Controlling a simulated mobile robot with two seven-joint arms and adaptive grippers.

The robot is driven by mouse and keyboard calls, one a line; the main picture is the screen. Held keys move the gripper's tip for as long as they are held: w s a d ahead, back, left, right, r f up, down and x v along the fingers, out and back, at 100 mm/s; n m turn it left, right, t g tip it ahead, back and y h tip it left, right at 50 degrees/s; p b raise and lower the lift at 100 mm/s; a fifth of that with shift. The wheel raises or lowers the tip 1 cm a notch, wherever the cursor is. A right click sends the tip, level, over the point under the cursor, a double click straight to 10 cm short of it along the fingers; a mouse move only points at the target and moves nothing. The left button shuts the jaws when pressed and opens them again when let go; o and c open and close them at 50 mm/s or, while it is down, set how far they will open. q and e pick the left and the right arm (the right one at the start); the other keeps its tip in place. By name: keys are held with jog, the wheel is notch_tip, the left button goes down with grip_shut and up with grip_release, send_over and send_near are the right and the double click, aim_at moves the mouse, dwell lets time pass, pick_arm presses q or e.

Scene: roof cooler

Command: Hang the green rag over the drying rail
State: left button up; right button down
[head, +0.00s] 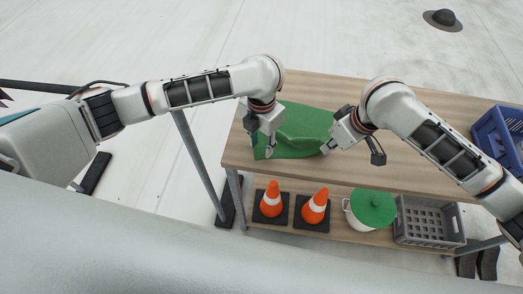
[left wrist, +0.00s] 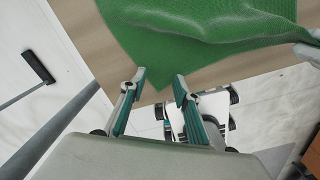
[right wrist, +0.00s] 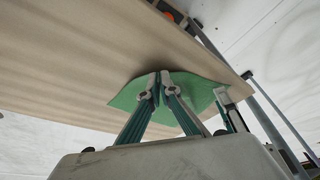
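The green rag (head: 302,125) lies on the wooden table (head: 233,150), near its left end, with raised folds. My right gripper (head: 326,148) is at the rag's front right; in the right wrist view its fingertips (right wrist: 155,92) are closed together on the rag (right wrist: 195,90). My left gripper (head: 262,148) is at the rag's left edge. In the left wrist view its fingers (left wrist: 157,82) are apart and empty, short of the rag (left wrist: 190,30). A dark bar (head: 35,87) and a grey post (head: 200,165) stand left of the table; whether they form the drying rail I cannot tell.
On the lower shelf stand two orange cones (head: 271,199) (head: 315,207), a white pot with a green lid (head: 373,208) and a grey crate (head: 425,222). A blue crate (head: 497,138) is at the table's right. The table's middle is clear.

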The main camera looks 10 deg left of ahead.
pick_arm(q)
jog(key=shift+f, duration=0.6)
grip_shut()
dwell(1.0)
jog(key=shift+r, duration=2.5)
